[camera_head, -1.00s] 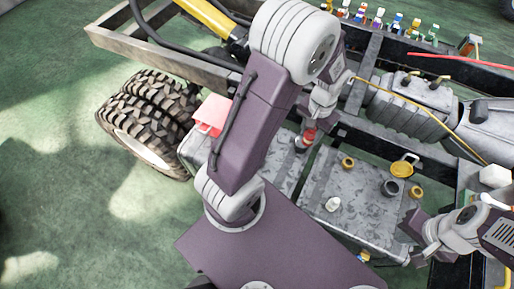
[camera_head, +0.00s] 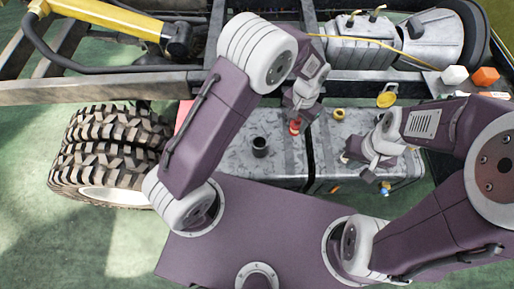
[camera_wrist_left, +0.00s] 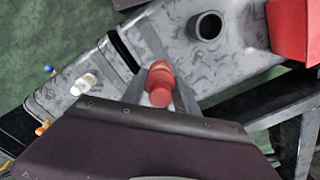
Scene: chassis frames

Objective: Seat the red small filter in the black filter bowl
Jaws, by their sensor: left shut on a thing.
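The red small filter (camera_head: 295,127) is in the jaws of my left gripper (camera_head: 299,113). In the left wrist view the red filter (camera_wrist_left: 160,86) sits between the two grey fingers. The black filter bowl (camera_head: 260,147) stands open on the left grey tank, left of and nearer than the gripper. In the left wrist view the bowl (camera_wrist_left: 208,26) shows its round open mouth, apart from the filter. My right gripper (camera_head: 362,157) is over the right tank; its jaw opening is unclear.
A red box (camera_wrist_left: 291,28) lies beside the left tank. The right tank carries a brass ring (camera_head: 338,114) and a small white part (camera_wrist_left: 84,84). A yellow funnel-like part (camera_head: 387,97) stands behind. The chassis rail (camera_head: 110,90) runs behind the tanks, tyres (camera_head: 110,145) at left.

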